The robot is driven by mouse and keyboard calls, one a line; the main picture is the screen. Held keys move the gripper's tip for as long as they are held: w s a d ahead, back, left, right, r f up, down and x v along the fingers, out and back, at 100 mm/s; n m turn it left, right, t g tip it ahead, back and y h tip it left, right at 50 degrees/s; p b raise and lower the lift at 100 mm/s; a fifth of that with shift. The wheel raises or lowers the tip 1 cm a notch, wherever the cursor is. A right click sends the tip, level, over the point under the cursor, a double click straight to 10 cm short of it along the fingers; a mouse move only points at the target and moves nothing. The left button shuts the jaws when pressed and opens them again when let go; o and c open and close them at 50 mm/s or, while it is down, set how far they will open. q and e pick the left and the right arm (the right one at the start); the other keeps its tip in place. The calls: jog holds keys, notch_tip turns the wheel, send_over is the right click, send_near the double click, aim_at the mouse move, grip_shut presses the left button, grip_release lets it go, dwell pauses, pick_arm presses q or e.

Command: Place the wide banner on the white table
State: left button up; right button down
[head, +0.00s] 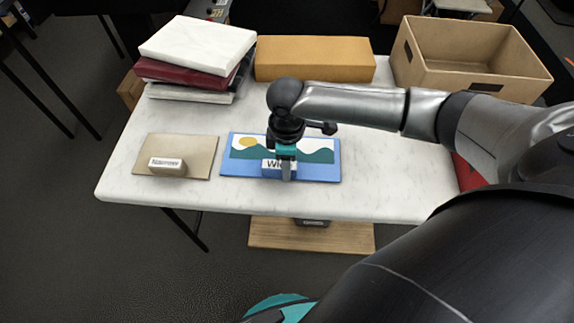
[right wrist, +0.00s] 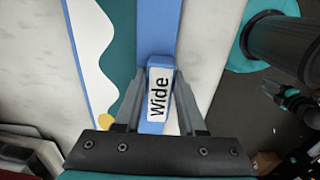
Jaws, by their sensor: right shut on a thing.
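The wide banner (head: 325,172) is a blue panel with a yellow sun, white sky and green hills. It lies flat at the front middle of the white table (head: 215,115); I cannot tell whether it fully touches the top. My right gripper (head: 284,170) comes down from above and is shut on the banner's blue block handle, labelled "Wide". In the right wrist view, the handle (right wrist: 157,92) sits between the two fingers, with the banner (right wrist: 152,30) beyond it. Part of the banner is hidden by the gripper. My left gripper is not in view.
A tan panel (head: 200,148) with a labelled block lies to the left of the banner. A white and dark red stack (head: 195,45), an orange-brown block (head: 315,58) and an open cardboard box (head: 470,80) stand at the back. A wooden board (head: 275,233) shows below the front edge.

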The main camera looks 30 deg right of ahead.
jog(key=c, duration=0.5)
grip_release()
notch_tip(320, 180, up, 12)
jog(key=p, duration=0.4)
dwell(0.4)
